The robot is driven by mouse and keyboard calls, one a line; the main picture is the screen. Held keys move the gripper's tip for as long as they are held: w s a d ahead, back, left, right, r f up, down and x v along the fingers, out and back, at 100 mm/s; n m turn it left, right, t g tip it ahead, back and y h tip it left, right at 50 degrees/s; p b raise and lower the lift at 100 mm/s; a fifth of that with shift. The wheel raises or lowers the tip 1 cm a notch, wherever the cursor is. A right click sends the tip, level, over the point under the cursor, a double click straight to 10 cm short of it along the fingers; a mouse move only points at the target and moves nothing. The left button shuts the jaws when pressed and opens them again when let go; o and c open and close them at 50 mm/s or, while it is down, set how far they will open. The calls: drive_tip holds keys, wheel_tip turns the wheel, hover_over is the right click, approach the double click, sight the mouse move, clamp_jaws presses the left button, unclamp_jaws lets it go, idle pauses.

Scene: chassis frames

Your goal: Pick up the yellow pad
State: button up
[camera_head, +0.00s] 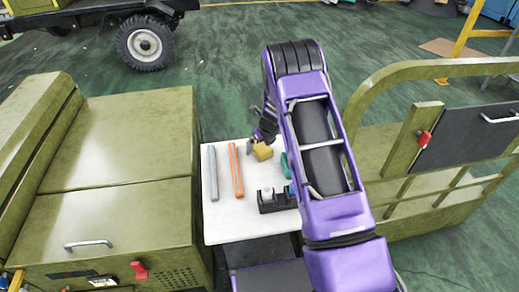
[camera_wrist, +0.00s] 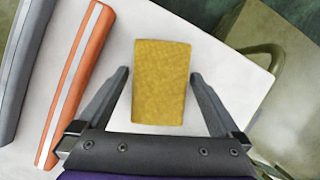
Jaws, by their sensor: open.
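The yellow pad (camera_wrist: 161,82) lies on the white table top (camera_wrist: 118,75) in the wrist view, a rough-textured block with its long side running away from my gripper. My gripper (camera_wrist: 160,76) is open and empty, with one finger on each side of the pad and a gap to both. I cannot tell how high the fingertips are above the table. In the head view the pad (camera_head: 262,151) shows near the table's far edge, just right of my gripper (camera_head: 253,146). My arm hides part of the table's right side.
An orange bar (camera_head: 236,170) and a grey bar (camera_head: 213,173) lie left of the pad. A black holder (camera_head: 274,200) with a white item stands nearer, and a teal object (camera_head: 284,164) lies right, partly hidden. Olive vehicle bodies (camera_head: 110,180) flank the table.

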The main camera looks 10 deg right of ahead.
sight(259, 145)
drive_tip(key=shift+f, duration=0.2)
drive_tip(key=c, duration=1.3)
wheel_tip(259, 145, up, 10)
drive_tip(key=shift+r+p, duration=0.25)
drive_tip(key=shift+p, duration=0.45)
